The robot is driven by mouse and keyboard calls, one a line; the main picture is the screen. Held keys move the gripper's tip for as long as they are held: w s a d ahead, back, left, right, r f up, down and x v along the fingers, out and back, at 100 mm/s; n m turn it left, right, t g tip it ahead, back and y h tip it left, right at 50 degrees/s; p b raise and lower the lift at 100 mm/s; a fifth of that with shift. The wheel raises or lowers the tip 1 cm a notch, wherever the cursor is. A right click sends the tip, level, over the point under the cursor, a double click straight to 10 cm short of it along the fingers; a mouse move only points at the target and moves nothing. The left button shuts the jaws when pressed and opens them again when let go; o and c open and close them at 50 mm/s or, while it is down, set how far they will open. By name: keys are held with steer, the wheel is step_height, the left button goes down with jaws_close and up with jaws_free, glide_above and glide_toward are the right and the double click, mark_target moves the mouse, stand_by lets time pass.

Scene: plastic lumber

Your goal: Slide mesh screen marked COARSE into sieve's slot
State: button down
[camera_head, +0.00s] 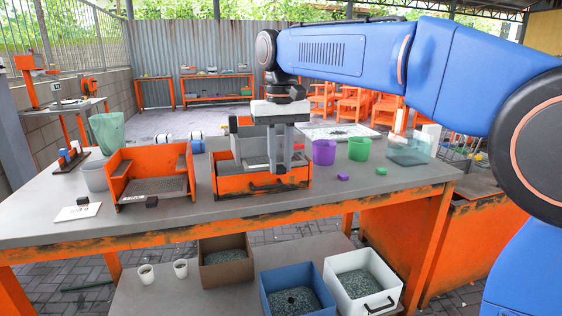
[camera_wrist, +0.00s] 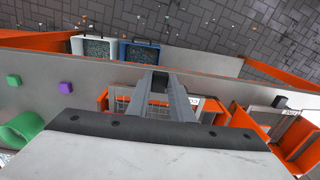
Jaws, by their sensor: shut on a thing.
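My gripper (camera_head: 279,168) points down over the orange box with a dark front handle (camera_head: 262,185) at the middle of the table. In the wrist view my gripper (camera_wrist: 160,88) is shut on a small black knob (camera_wrist: 158,83). A pale mesh panel (camera_wrist: 154,108) shows just behind the fingers, and a white tag (camera_wrist: 195,102) is beside it. The tag's word is unreadable. An orange open-fronted frame (camera_head: 122,170) stands to the left, with a grey mesh (camera_head: 158,187) in it and a black knob before it. I cannot tell for certain which orange body is the sieve.
A white marked card (camera_head: 78,212) lies left of the frame. A green cup (camera_head: 359,148), a purple cup (camera_head: 324,152) and small green and purple blocks stand to the right. Bins of grit (camera_head: 226,262) sit below. The table's front right is clear.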

steer(key=shift+w+a, duration=0.3)
steer(key=shift+w, duration=0.75)
steer(key=shift+w+a, duration=0.35)
steer(key=shift+w, duration=0.7)
steer(key=shift+w+a, duration=0.3)
steer(key=shift+w, duration=0.75)
steer(key=c, duration=1.5)
jaws_free()
